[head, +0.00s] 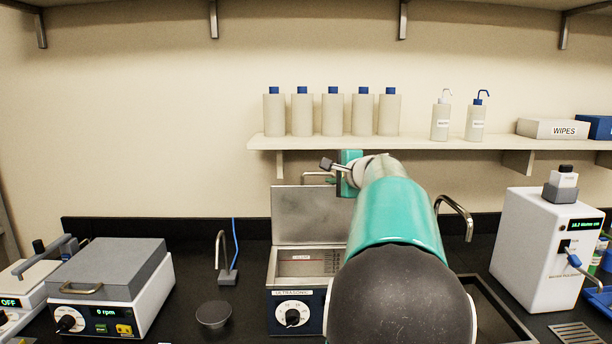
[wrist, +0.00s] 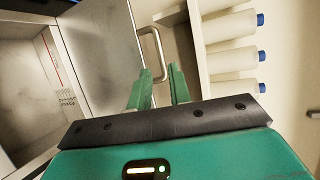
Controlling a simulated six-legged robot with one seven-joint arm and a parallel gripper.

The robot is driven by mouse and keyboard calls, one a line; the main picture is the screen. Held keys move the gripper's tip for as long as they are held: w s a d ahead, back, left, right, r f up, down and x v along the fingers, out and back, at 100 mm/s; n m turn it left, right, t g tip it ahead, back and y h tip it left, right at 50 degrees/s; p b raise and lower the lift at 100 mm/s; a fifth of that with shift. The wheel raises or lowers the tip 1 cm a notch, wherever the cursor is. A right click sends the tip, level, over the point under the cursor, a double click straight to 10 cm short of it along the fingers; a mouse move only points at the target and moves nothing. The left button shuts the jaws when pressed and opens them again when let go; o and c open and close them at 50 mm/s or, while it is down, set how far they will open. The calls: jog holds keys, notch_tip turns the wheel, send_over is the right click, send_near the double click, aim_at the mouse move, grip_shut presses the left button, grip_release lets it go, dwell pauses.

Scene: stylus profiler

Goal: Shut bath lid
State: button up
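The ultrasonic bath (head: 291,312) stands on the bench, and its grey lid (head: 305,213) is open, standing about upright at the back of the basin. The lid's metal handle (head: 314,175) shows at its top edge, partly behind my gripper. In the wrist view the lid (wrist: 103,45) and open basin (wrist: 30,95) are at left, with the handle (wrist: 158,48) just beyond the fingertips. My gripper (wrist: 158,85) is open and empty, its two green fingers apart, with no clear contact on the handle. My arm hides the right part of the bath and lid.
A wall shelf (head: 420,143) with several blue-capped bottles (head: 333,113) runs behind and above the bath.

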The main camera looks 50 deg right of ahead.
aim_at(316, 174)
jog(key=x, duration=1.2)
jog(key=shift+w+a, duration=0.1)
jog(key=shift+a, duration=0.05)
grip_shut()
